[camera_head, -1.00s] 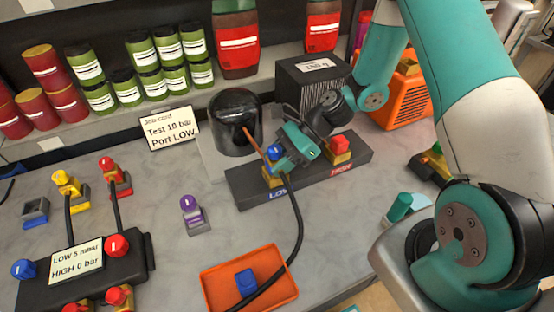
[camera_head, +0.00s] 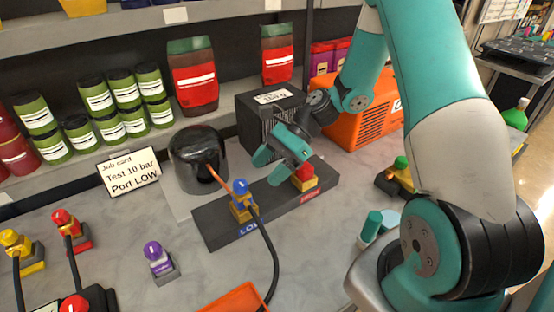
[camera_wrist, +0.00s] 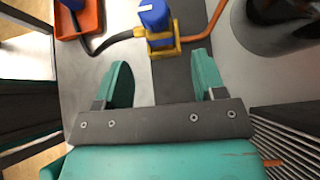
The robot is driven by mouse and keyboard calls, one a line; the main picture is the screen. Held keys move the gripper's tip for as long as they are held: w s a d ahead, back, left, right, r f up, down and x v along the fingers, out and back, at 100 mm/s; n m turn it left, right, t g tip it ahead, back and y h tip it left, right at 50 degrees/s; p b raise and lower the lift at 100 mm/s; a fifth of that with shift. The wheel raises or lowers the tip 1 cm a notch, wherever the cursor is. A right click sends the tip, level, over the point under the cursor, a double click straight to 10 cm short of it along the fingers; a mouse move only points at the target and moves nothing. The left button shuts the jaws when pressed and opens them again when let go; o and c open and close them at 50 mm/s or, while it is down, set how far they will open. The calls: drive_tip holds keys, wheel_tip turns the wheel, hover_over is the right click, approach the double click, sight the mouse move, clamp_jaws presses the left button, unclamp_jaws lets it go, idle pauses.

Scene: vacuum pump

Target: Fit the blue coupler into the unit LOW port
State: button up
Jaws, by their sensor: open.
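The blue coupler (camera_head: 240,187) stands upright at the yellow LOW port (camera_head: 243,211) at the left part of the dark unit (camera_head: 278,203). A black hose runs from it toward the front. How deep it is seated cannot be told. My gripper (camera_head: 276,166) is open and empty, behind and to the right of the coupler, apart from it. In the wrist view, the blue coupler (camera_wrist: 153,14) with its yellow fitting (camera_wrist: 162,44) lies beyond my spread fingers (camera_wrist: 160,60), with nothing between them.
A red-topped coupler (camera_head: 304,174) stands on the unit's right port, near my gripper. A black dome (camera_head: 198,158) and a copper tube (camera_head: 217,179) are left of the LOW port. A ribbed black block (camera_head: 262,112) stands behind. An orange tray (camera_head: 236,300) lies in front.

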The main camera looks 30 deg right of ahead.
drive_tip(key=s+a+r+n+g+h, duration=0.1)
drive_tip(key=s+a+r+n+h, duration=0.15)
drive_tip(key=r+n, duration=0.25)
drive_tip(key=s+a+r+n+h, duration=0.1)
drive_tip(key=s+a+r+n, duration=0.2)
drive_tip(key=a+r+n, duration=0.15)
drive_tip(key=s+a+r+n+h, duration=0.1)
drive_tip(key=s+a+r+n, duration=0.1)
drive_tip(key=s+n, duration=0.4)
drive_tip(key=s+a+r+n+t+h, duration=0.1)
drive_tip(key=s+a+r+n+h, duration=0.1)
drive_tip(key=s+r+n, duration=0.2)
drive_tip(key=s+n, duration=0.3)
drive_tip(key=n, duration=0.2)
drive_tip(key=shift+s+a+r+n, duration=0.15)
drive_tip(key=shift+a+r+n, duration=0.1)
drive_tip(key=shift+a+n, duration=0.1)
drive_tip(key=shift+c, duration=0.5)
